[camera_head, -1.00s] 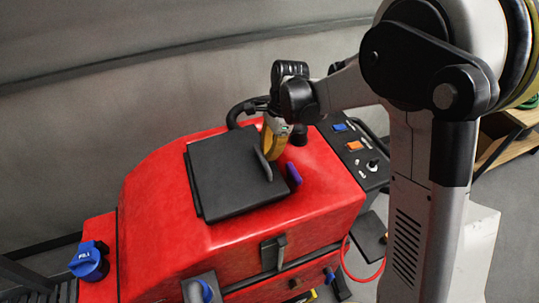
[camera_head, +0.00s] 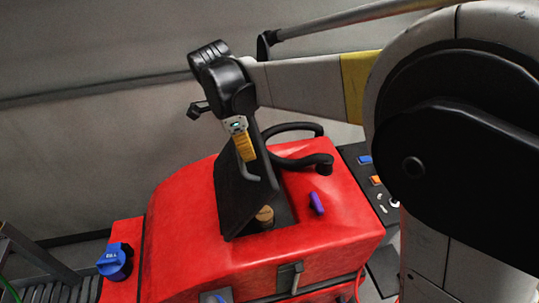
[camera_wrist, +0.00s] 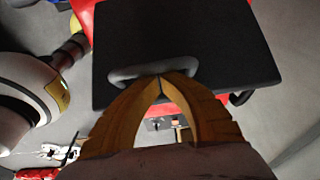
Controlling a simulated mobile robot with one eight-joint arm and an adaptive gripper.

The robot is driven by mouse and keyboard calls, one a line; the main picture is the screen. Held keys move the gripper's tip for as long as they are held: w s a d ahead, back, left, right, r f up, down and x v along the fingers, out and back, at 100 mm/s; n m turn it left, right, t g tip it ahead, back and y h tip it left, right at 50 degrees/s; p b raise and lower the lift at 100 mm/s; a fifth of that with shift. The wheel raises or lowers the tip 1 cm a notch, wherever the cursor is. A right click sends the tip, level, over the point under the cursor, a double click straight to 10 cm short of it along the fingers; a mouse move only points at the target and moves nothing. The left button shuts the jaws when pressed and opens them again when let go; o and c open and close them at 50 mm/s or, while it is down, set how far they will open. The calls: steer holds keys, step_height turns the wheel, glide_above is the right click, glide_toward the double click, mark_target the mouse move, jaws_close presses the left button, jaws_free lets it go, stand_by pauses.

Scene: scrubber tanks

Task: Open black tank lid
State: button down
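The black tank lid (camera_head: 234,198) stands steeply tilted up, hinged on top of the red scrubber body (camera_head: 180,215). Part of the dark opening shows beneath its right side. My gripper (camera_head: 250,160) is at the lid's grey-black handle (camera_head: 252,176), near the upper right of the lid. In the wrist view, the yellow fingers (camera_wrist: 160,78) come together at the middle of the handle (camera_wrist: 125,75), with the lid's dark face (camera_wrist: 190,35) filling the upper middle. The fingers look closed on the handle; the exact contact is partly hidden.
A tan cylindrical piece (camera_head: 265,215) shows at the opening below the lid. A purple piece (camera_head: 316,203) sits right of it. A black hose (camera_head: 300,162) curves behind the lid. A blue cap (camera_head: 114,262) is at left, and the control panel (camera_head: 365,175) at right.

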steer(key=s+a+r, duration=0.2)
steer(key=s+a, duration=0.1)
steer(key=a, duration=0.8)
steer(key=shift+r, duration=0.1)
steer(key=shift+r, duration=0.1)
